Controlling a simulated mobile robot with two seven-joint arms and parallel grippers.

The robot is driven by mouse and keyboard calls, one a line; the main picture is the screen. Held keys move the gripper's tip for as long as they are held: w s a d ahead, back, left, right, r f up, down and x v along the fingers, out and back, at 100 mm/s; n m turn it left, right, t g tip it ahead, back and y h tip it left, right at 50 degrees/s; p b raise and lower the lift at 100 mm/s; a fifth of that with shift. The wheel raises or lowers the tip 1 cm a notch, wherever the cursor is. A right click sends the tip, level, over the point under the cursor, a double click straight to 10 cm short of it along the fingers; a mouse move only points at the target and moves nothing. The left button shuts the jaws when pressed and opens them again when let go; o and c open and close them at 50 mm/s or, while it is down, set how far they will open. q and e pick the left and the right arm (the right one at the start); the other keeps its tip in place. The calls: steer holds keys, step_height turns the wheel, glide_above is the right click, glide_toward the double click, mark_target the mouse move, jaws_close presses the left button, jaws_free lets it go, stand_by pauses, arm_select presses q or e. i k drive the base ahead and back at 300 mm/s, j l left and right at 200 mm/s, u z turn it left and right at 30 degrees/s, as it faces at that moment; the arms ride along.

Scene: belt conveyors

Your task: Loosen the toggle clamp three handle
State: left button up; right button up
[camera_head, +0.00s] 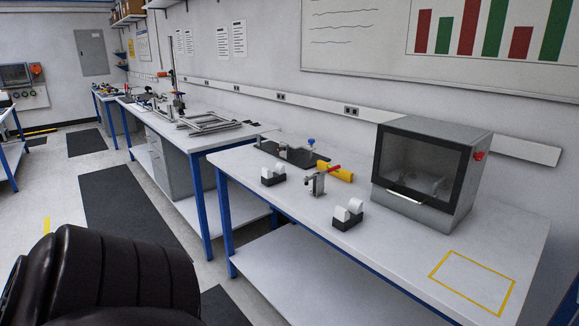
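A small metal toggle clamp (318,184) with a red-tipped handle stands on the near white workbench (385,262), between two black blocks with white rolls. Its handle slants up to the right. I cannot read any label that says which clamp is number three. Behind it, a dark flat fixture (290,154) carries an upright piece with a blue knob (311,142). Neither of my grippers is in view. A black ribbed part, likely of my own arm, fills the lower left corner, well apart from the bench.
A grey box-shaped machine (457,190) with a dark window stands at the bench's right. A yellow object (335,172) lies behind the clamp. Black blocks with white rolls (272,177) (348,217) flank it. A yellow taped rectangle (472,305) is empty. Another bench (250,135) with frames stands left.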

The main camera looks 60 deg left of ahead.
mark_target(335, 168)
steer(key=j+u, duration=0.1)
steer(key=u, duration=1.3)
steer(key=i+j, duration=0.2)
steer(key=j, duration=0.25)
steer(key=i+j, duration=0.2)
steer(key=j, duration=0.25)
steer(key=i+j+u, duration=0.1)
steer(key=j, duration=0.35)
steer(key=i+j, duration=0.35)
